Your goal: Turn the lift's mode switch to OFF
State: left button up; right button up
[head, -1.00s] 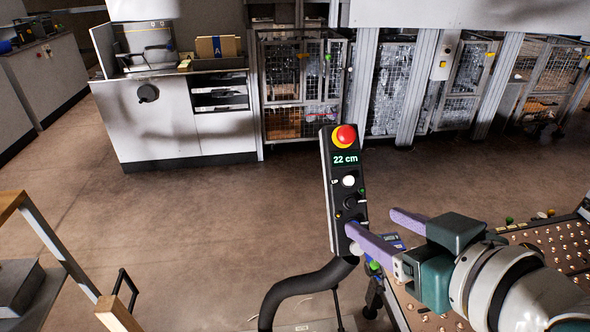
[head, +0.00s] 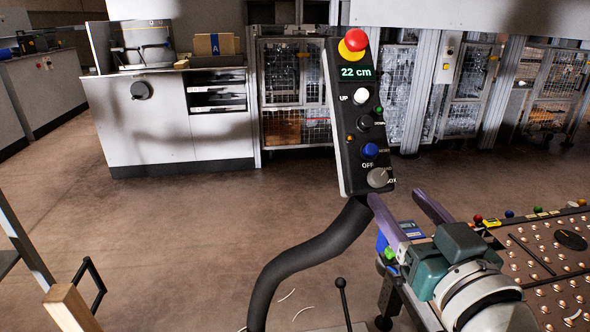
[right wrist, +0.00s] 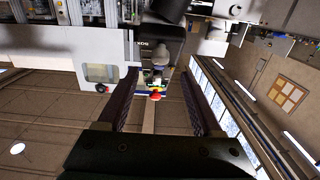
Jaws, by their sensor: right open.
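The black control panel (head: 350,130) stands tilted on a curved black arm, with a green "22 cm" display (head: 356,72). The mode switch is a grey round knob (head: 378,177) at the panel's lower end, with "OFF" printed at its upper left. Its exact pointer direction is too small to read. My right gripper (head: 397,196) is open and empty, its two purple fingers just below and right of the knob. In the right wrist view the grey knob (right wrist: 156,52) shows between the fingertips, beyond them. I cannot tell whether a finger touches the panel. My left gripper is not in view.
Above the knob are a blue button (head: 370,150), a black button (head: 365,122), a white UP button (head: 361,97) and a red emergency stop (head: 355,40). A studded ball table (head: 540,260) lies at right. A white cabinet (head: 170,125) stands behind; open floor lies between.

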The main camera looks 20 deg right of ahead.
aim_at(380, 178)
jog(key=b+x, duration=0.1)
jog(key=x, duration=0.5)
jog(key=shift+w, duration=0.1)
grip_shut()
dwell(0.4)
